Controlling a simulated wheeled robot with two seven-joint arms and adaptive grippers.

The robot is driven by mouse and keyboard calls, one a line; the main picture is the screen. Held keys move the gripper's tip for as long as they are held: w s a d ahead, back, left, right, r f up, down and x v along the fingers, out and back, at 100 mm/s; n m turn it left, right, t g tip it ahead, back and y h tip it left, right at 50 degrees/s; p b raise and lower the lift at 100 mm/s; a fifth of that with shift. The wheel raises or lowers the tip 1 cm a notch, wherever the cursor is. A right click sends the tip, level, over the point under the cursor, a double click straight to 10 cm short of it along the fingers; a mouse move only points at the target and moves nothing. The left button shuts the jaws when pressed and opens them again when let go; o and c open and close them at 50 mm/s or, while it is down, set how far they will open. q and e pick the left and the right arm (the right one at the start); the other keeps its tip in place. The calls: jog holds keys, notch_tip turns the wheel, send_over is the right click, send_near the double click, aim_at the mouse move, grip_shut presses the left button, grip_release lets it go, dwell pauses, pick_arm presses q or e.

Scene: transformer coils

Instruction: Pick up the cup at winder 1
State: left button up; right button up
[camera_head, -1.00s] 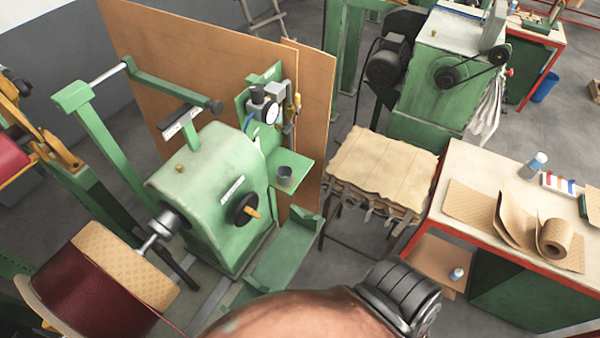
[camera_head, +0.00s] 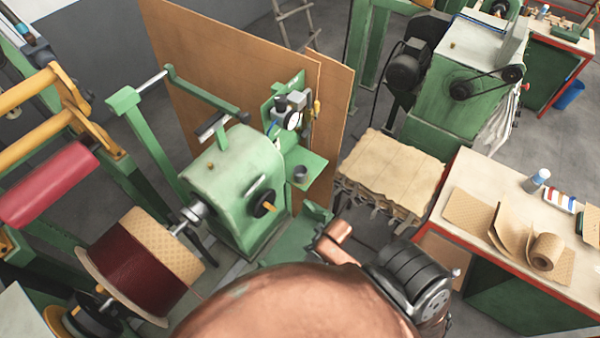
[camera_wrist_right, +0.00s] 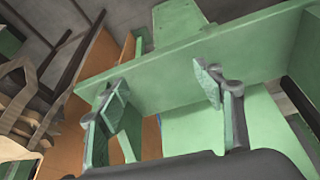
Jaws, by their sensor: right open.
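The cup (camera_head: 300,173) is small and dark grey. It stands upright on a small green shelf (camera_head: 314,159) on the right side of the green winder (camera_head: 236,182). In the right wrist view, my right gripper (camera_wrist_right: 158,88) is open, with its two fingers spread apart and nothing seen between them. A green plate edge (camera_wrist_right: 190,48) crosses just beyond the fingertips. The cup cannot be made out in that view. In the head view, my copper-coloured arm fills the bottom middle, below the shelf, and the right fingers are not visible. My left gripper is not in view.
A brown board (camera_head: 232,62) stands behind the winder. A dial gauge (camera_head: 292,120) is mounted above the shelf. A stack of tan sheets (camera_head: 393,170) lies right of the shelf. A workbench (camera_head: 480,180) with a paper roll (camera_head: 546,252) stands at the right.

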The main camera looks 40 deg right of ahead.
jog(key=w+d+r+n+t+y+p, duration=0.1)
jog(key=w+r+n+p, duration=0.15)
jog(key=w+r, duration=0.8)
jog(key=p, duration=0.1)
send_near(300, 171)
jog(key=a+f, duration=0.1)
jog(key=shift+m+t+y, duration=0.3)
jog(key=shift+m+t, duration=0.05)
jog(key=shift+t, duration=0.05)
jog(key=x, duration=0.1)
jog(key=p+x, duration=0.1)
jog(key=x, duration=0.1)
jog(key=p+x, duration=0.1)
jog(key=shift+w+a+f, duration=0.15)
jog(key=shift+a+f, duration=0.2)
jog(key=shift+w+f, duration=0.15)
jog(key=shift+f, duration=0.2)
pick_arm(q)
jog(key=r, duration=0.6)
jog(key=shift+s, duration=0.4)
pick_arm(e)
jog(key=shift+c, duration=0.2)
jog(key=c, duration=1.2)
jog(key=shift+c, duration=0.2)
